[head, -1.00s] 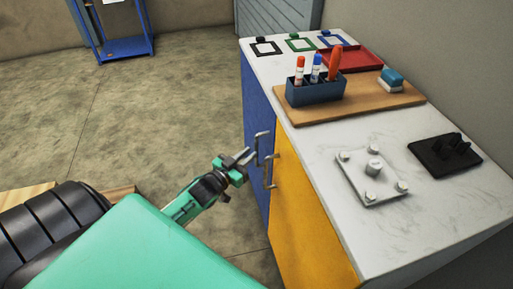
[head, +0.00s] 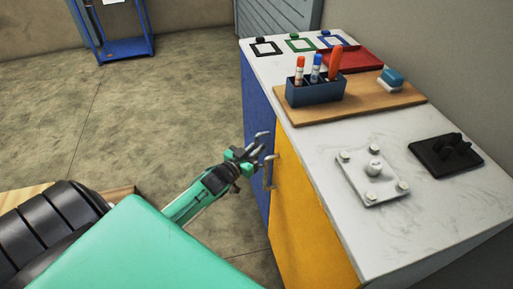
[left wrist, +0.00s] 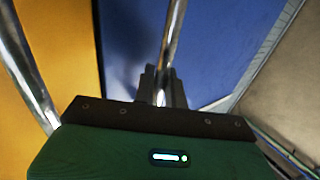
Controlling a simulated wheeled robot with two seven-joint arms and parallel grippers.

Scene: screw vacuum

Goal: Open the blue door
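The blue door (head: 256,115) is the far door on the cabinet's front and looks closed. Its metal bar handle (head: 262,137) stands out near the edge by the yellow door. My left gripper (head: 258,152) is at this handle. In the left wrist view the blue door (left wrist: 215,45) fills the middle, and its handle (left wrist: 171,35) runs down to the two dark fingers (left wrist: 162,88), seemingly between them. Whether they are closed on the bar is not clear. My right gripper is not in view.
The yellow door (head: 305,225) with its own handle (head: 269,172) is close beside my gripper. The white cabinet top (head: 320,145) carries a pen holder (head: 315,91) on a wooden board, a metal plate with knobs (head: 372,176) and a black fixture (head: 445,155).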

